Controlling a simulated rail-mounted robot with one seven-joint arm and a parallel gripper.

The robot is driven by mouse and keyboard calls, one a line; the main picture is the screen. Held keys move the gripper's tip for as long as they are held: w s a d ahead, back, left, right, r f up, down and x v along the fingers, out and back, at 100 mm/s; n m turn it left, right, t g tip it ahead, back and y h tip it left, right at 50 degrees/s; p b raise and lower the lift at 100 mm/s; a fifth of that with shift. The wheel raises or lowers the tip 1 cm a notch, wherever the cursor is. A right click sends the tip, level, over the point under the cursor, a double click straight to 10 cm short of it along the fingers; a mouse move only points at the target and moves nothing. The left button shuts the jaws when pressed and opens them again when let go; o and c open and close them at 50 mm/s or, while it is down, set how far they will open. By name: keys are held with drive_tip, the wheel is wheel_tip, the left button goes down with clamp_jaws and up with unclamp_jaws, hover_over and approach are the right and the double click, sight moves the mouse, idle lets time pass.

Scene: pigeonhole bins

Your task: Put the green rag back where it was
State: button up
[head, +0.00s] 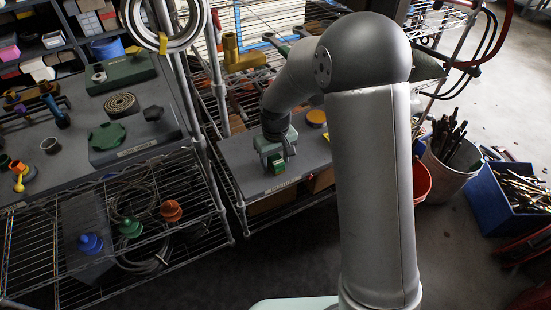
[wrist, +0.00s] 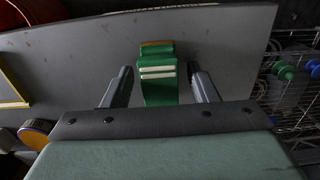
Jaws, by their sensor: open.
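The green rag (wrist: 157,75) looks like a small folded green bundle with pale stripes and a brownish-orange far edge. It sits at a grey board or shelf top (wrist: 95,55) in the wrist view. My gripper (wrist: 160,71) is open, with one finger on each side of the rag and a visible gap on both sides. In the head view my gripper (head: 279,152) points down over the grey shelf top (head: 240,160), with the small green rag (head: 277,166) just below it. I cannot tell whether the rag touches the surface.
A yellow round thing (head: 316,117) stands beside my gripper. A wire rack (head: 190,232) at left holds blue (head: 90,243), green (head: 130,227) and orange (head: 171,210) pieces. An orange bucket (head: 421,182), a white bucket (head: 451,160) and a blue bin (head: 500,196) stand at right.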

sight(275, 158)
wheel_tip(275, 158, up, 12)
drive_tip(key=b, duration=0.1)
drive_tip(key=s+d+m, duration=0.1)
drive_tip(key=s+d, duration=0.3)
drive_tip(key=s, duration=0.4)
drive_tip(key=s+d+r+m, duration=0.1)
drive_tip(key=s+d+m, duration=0.1)
drive_tip(key=s+d, duration=0.2)
drive_tip(key=s+d+m, duration=0.1)
drive_tip(key=s+d, duration=0.4)
drive_tip(key=s, duration=0.6)
drive_tip(key=shift+s+r+m+t, duration=0.3)
drive_tip(key=shift+m, duration=0.1)
drive_tip(key=o, duration=0.5)
drive_tip(key=shift+s+f, duration=0.2)
drive_tip(key=shift+s, duration=0.35)
drive_tip(key=shift+o, duration=1.4)
drive_tip(key=shift+s+d+f, duration=0.1)
drive_tip(key=shift+s, duration=0.05)
